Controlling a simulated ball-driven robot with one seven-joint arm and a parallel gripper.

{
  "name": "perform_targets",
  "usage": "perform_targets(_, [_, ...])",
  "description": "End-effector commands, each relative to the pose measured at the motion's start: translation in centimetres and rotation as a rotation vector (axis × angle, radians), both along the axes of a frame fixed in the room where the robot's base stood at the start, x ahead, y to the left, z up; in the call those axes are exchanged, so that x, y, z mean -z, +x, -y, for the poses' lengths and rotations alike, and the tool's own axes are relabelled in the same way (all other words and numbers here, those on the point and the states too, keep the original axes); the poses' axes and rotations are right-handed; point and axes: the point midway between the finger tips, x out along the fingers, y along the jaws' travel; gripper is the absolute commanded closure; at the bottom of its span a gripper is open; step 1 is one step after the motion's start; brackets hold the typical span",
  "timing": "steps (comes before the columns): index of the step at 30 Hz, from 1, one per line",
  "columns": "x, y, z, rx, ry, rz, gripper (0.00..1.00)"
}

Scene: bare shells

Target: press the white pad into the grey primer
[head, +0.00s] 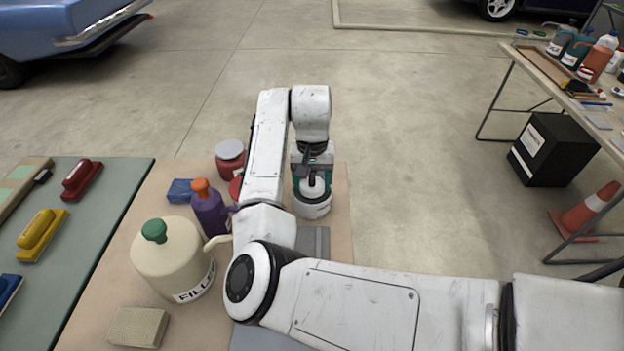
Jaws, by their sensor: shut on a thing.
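My gripper (313,175) points down over the far right part of the tan bench top. It is shut on a small dark grip, with a white part, seemingly the white pad (313,190), just under it. Directly below is a round white tub (312,208) with a teal band, standing upright. The pad overlaps the tub's mouth in this view; whether they touch cannot be told. The grey primer cannot be made out; the tub's inside is mostly hidden by the gripper and pad.
Left of my arm stand a red jar (229,165), a purple bottle (208,212), a cream filler jug (172,262) and a blue block (180,191). A tan sanding block (138,327) lies in front. A green mat (95,235) holds sanding tools.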

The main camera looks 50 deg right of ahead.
Motion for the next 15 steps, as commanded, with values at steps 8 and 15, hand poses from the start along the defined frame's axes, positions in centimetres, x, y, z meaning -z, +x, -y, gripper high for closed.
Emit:
perform_targets(8, [0.27,-0.01,0.01,0.000,0.000,0.000,0.58])
perform_targets(15, [0.53,0.01,0.01,0.000,0.000,0.000,0.58])
